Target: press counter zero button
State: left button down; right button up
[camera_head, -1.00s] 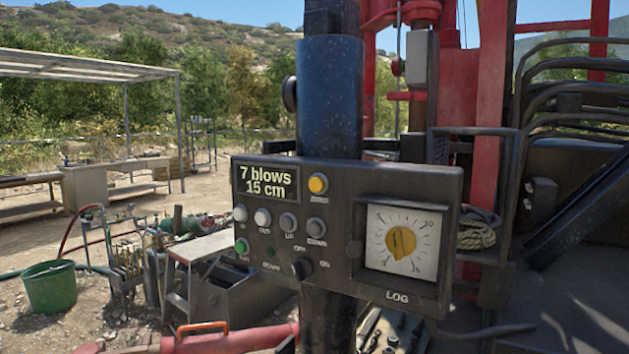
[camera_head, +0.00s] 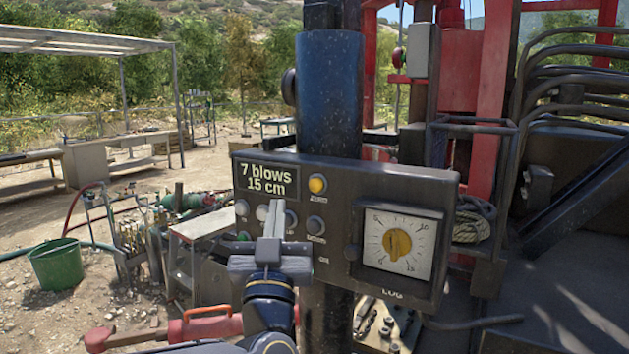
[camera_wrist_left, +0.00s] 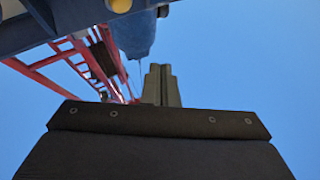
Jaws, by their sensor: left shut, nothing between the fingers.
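The control box (camera_head: 340,262) is mounted on a dark post. Its display (camera_head: 266,180) reads "7 blows 15 cm". The yellow round button (camera_head: 317,184), with a small label under it that looks like "ZERO", sits right of the display. My left gripper (camera_head: 275,206) is shut and empty, pointing up in front of the box's lower left part, below and left of the yellow button. It hides some of the lower buttons and the switch. In the left wrist view the shut fingers (camera_wrist_left: 160,85) point up toward the box's underside, with a yellow round part (camera_wrist_left: 120,5) at the top edge. My right gripper is out of view.
A white dial with a yellow knob (camera_head: 397,243) is on the box's right side. Red rig frame and dark hoses (camera_head: 570,85) stand behind at right. A green bucket (camera_head: 55,264), valves and a small metal table (camera_head: 200,228) are at left on the ground.

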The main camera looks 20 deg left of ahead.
aim_at(316, 185)
pick_arm(q)
jog(key=shift+s+a+r+y, duration=0.15)
jog(key=shift+r+y, duration=0.1)
jog(key=shift+y, duration=0.15)
jog(key=shift+w+d, duration=0.2)
jog(key=shift+w, duration=1.25)
jog(key=shift+w+d, duration=0.15)
jog(key=shift+w, duration=1.35)
jog(key=shift+w+d, duration=0.2)
jog(key=shift+w, duration=1.25)
jog(key=shift+w, duration=0.1)
jog(key=shift+w+b, duration=0.35)
jog(key=shift+b, duration=0.05)
